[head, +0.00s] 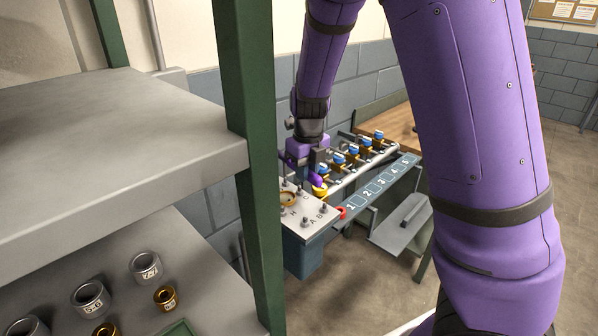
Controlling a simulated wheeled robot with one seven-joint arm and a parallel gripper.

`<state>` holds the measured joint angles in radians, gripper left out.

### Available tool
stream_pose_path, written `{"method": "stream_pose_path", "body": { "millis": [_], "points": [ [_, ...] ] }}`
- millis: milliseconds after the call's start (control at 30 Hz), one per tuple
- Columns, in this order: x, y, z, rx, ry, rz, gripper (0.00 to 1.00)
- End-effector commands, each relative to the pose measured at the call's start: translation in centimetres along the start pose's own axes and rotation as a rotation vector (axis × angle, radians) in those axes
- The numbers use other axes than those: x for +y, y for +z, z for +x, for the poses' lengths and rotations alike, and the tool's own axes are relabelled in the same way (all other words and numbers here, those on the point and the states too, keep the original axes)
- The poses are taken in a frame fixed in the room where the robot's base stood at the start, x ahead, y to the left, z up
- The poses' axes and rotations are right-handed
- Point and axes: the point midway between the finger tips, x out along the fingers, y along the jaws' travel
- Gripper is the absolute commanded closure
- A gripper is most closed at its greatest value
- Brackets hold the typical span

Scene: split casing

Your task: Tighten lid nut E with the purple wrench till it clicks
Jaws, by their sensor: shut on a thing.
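The casing (307,236) stands beyond the shelf, with a pale lid on top. Letters A, B, C and H show on the lid, with several small studs or nuts beside them. I cannot make out the letter E or lid nut E; my gripper and the shelf post hide part of the lid. My gripper (309,163) is low over the lid's far side. It is shut on the purple wrench (316,181), of which only a small purple part shows. I cannot tell whether the wrench is seated on a nut.
A red knob (341,212) sits at the casing's corner. A green shelf post (250,150) and grey shelves (110,150) stand close on the left, with several metal rings (146,266).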

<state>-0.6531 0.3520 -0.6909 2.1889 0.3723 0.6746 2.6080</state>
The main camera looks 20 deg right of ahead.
Motion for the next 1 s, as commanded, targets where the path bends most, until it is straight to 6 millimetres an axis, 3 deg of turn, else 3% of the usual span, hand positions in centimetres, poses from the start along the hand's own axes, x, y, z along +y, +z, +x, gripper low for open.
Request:
{"method": "stream_pose_path", "body": {
  "millis": [600,1000],
  "points": [
    [-7.2,1.5,0.0,-0.002,0.012,-0.418,1.0],
    [-7.0,1.4,3.0,-0.001,0.012,-0.416,1.0]
  ]
}}
